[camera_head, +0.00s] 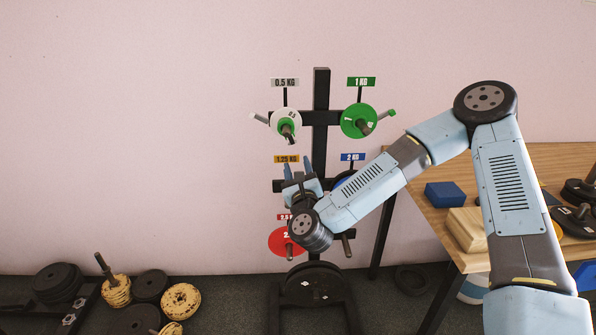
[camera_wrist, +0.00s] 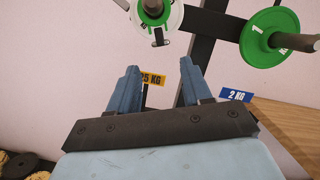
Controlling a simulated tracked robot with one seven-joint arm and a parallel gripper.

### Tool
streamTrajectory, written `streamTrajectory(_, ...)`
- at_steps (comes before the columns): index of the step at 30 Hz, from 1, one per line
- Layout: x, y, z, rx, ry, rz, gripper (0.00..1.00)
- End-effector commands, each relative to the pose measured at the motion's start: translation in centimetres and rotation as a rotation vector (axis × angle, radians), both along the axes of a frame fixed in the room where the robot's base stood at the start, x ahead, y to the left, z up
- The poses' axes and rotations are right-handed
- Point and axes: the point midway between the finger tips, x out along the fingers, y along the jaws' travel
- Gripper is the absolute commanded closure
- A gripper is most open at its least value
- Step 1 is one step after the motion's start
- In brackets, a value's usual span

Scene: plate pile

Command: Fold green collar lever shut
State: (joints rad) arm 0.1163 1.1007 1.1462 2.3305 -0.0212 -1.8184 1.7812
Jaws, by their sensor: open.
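The green 1 KG plate (camera_head: 352,122) hangs on the upper right peg of the black rack. My gripper (camera_head: 298,168) is in front of the rack, below and left of the green plate. In the wrist view, my gripper's fingers (camera_wrist: 160,68) are apart with nothing between them.
A white 0.5 KG plate (camera_head: 279,117) hangs at upper left with its own lever. A red plate (camera_head: 279,241) hangs lower. A wooden table (camera_head: 530,158) with a blue block (camera_head: 446,195) stands at right. Loose plates (camera_head: 181,301) lie at floor left.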

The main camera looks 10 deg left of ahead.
Motion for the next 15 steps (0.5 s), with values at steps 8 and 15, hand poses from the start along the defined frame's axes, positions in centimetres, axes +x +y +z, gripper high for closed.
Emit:
streamTrajectory(8,1.7,0.6,0.4,-0.002,-0.001,0.000,0.51)
streamTrajectory(15,3.0,1.2,0.8,-0.002,-0.002,0.000,0.51)
